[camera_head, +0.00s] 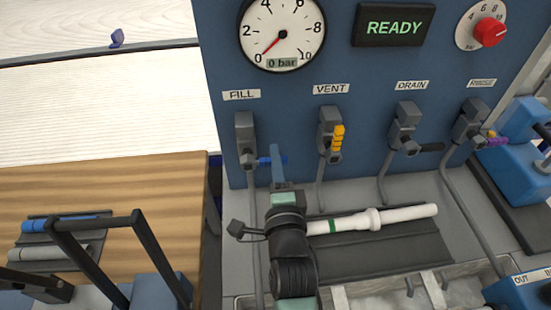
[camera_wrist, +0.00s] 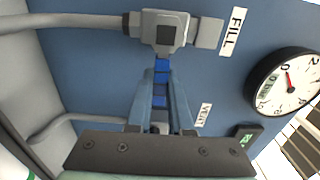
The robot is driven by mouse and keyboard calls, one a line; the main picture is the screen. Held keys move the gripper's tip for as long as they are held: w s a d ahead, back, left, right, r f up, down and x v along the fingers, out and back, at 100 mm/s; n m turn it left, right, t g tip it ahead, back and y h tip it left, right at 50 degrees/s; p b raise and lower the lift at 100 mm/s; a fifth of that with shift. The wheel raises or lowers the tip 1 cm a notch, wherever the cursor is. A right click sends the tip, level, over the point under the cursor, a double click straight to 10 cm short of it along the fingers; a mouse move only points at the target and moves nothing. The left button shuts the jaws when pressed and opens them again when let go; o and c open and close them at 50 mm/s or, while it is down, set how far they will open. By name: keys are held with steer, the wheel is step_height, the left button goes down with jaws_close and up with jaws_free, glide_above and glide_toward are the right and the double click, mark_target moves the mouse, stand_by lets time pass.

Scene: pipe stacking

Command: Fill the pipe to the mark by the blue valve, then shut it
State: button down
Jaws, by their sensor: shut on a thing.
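The blue valve handle (camera_head: 264,161) sits under the FILL label at the left of the blue panel. My gripper (camera_head: 278,152) is shut on this handle. In the wrist view the blue handle (camera_wrist: 161,72) lies between the two fingers of my gripper (camera_wrist: 160,88), below the grey valve body (camera_wrist: 165,33). A white pipe (camera_head: 400,214) with a green band (camera_head: 333,227) lies on a dark grey rest (camera_head: 390,248), its left end hidden behind my arm. The round gauge (camera_head: 282,33) points at 0 and its readout shows 0 bar.
A display (camera_head: 394,27) reads READY. A red knob (camera_head: 489,32) is at the upper right. A wooden table (camera_head: 150,185) with a blue pipe (camera_head: 60,225) stands at the left.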

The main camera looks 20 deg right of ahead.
mark_target(247, 158)
steer(key=shift+r, duration=0.1)
stand_by(0.7)
steer(key=r+n+p, duration=0.1)
steer(key=n, duration=0.1)
steer(key=r+n, duration=0.1)
steer(key=n, duration=0.1)
steer(key=shift+a+p, duration=0.2)
steer(key=shift+p, duration=0.2)
steer(key=n, duration=0.1)
steer(key=r+n, duration=0.1)
steer(key=n, duration=0.1)
steer(key=a+n+p, duration=0.1)
steer(key=shift+w+r+n, duration=0.2)
steer(key=shift+r+n, duration=0.15)
steer(key=shift+n, duration=0.05)
steer(key=n, duration=0.1)
steer(key=a+n, duration=0.1)
steer(key=n, duration=0.1)
steer(key=shift+w+a+r+n, duration=0.2)
steer(key=shift+a+r+n, duration=0.05)
steer(key=shift+r+n, duration=0.15)
steer(key=n, duration=0.1)
steer(key=a+n, duration=0.1)
steer(key=n, duration=0.1)
steer(key=a+n+b, duration=0.1)
steer(key=n, duration=0.1)
steer(key=shift+w+a+r, duration=0.15)
steer(key=shift+w+r, duration=0.15)
steer(key=shift+w, duration=0.05)
steer(key=shift+n, duration=0.3)
